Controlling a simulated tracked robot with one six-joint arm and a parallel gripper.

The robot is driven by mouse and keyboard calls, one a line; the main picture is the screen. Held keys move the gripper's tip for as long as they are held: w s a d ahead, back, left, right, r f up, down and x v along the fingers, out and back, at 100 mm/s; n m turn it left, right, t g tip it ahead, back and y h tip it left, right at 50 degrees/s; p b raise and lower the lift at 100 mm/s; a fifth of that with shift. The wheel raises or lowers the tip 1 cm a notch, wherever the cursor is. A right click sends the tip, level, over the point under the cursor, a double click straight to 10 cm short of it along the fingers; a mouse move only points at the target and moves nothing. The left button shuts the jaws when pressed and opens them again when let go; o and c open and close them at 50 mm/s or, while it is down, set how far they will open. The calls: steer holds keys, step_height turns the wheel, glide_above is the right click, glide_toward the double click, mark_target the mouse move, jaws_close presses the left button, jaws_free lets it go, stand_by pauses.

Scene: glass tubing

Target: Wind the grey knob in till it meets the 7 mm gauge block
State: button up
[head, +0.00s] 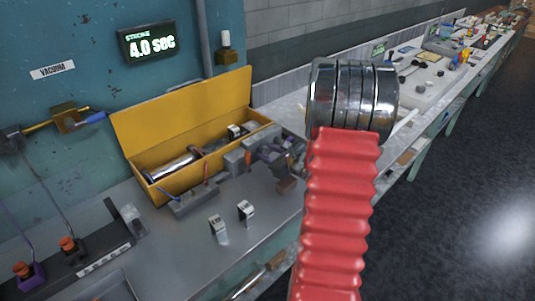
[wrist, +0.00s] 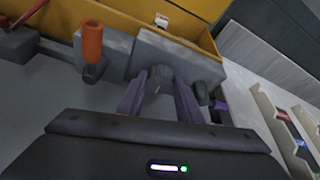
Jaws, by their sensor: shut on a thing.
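In the wrist view, my gripper (wrist: 160,96) has its two purple fingers around the ribbed grey knob (wrist: 160,77), one finger on each side. The knob sits at the front of a grey block-shaped fixture (wrist: 195,62). The fixture also shows in the head view (head: 236,161), in front of the yellow box. Two small metal blocks with dark marks stand on the bench, a nearer one (head: 218,229) and a farther one (head: 246,211). I cannot tell surely which is the 7 mm gauge block. Any gap between the knob's screw end and a block is hidden.
The open yellow box (head: 185,125) stands behind the fixture with a metal cylinder (head: 173,167) in it. An orange-handled part (wrist: 92,42) rises left of the knob. The front of the bench is mostly clear.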

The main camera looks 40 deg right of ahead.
steer(key=m+y, duration=0.2)
steer(key=m, duration=0.1)
steer(key=shift+d, duration=0.25)
steer(key=shift+d+f+m+y, duration=0.1)
steer(key=shift+d+m+y, duration=0.05)
steer(key=shift+m+y, duration=0.7)
steer(key=shift+d+f+m+y, duration=0.1)
steer(key=shift+m+y, duration=0.55)
steer(key=shift+m, duration=0.4)
steer(key=o, duration=1)
steer(key=shift+r, duration=0.1)
steer(key=shift+o, duration=0.2)
